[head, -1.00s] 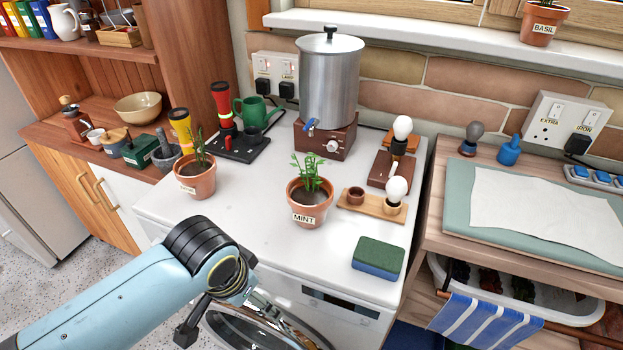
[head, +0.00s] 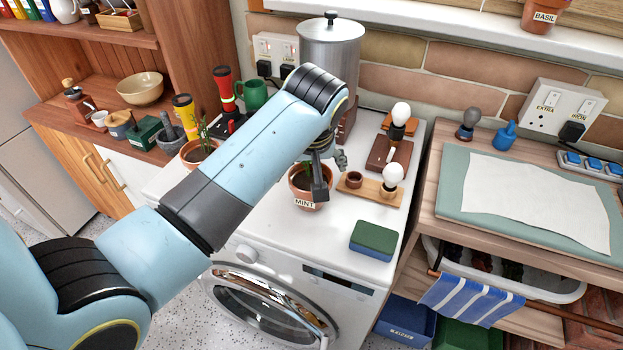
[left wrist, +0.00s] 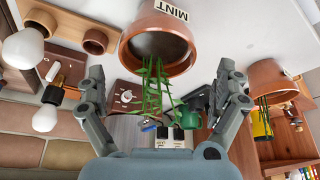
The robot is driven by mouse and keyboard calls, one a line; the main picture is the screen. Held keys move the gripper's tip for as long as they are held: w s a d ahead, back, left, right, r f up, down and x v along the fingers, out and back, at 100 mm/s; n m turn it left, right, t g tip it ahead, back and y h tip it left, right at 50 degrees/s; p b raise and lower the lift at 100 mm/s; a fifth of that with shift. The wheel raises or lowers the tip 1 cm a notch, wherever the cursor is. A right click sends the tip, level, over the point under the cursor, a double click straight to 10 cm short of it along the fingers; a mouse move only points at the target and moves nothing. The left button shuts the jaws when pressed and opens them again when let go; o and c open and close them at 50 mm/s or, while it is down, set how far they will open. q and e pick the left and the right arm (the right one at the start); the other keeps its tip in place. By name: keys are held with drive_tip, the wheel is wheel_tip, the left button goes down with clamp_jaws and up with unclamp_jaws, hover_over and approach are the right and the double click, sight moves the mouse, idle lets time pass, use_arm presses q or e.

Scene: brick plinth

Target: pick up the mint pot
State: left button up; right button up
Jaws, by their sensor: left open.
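The mint pot (head: 303,200) is a terracotta pot with a white MINT label, standing on the white washing machine top. In the head view my left gripper (head: 330,176) is over the pot's right side and hides most of its plant. In the left wrist view, which is upside down, the mint pot (left wrist: 158,48) with its green stems lies ahead, between the lines of the two fingers. The left gripper (left wrist: 162,72) is open with nothing between its pads; I cannot tell whether a finger touches the pot. My right gripper is not in view.
A wooden tray (head: 372,196) with a small cup and a bulb stands just right of the pot. A green and blue sponge (head: 373,240) lies in front. A metal urn (head: 330,55) stands behind, and another potted plant (head: 193,155) to the left, partly behind my arm.

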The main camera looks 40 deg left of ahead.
sight(310, 179)
use_arm(q)
drive_tip(key=x, duration=0.5)
drive_tip(key=shift+w+d, duration=0.1)
drive_tip(key=shift+d, duration=0.05)
drive_tip(key=c, duration=1.3)
drive_tip(key=shift+r, duration=0.1)
drive_tip(key=shift+c, duration=0.6)
drive_tip(key=shift+p, duration=0.3)
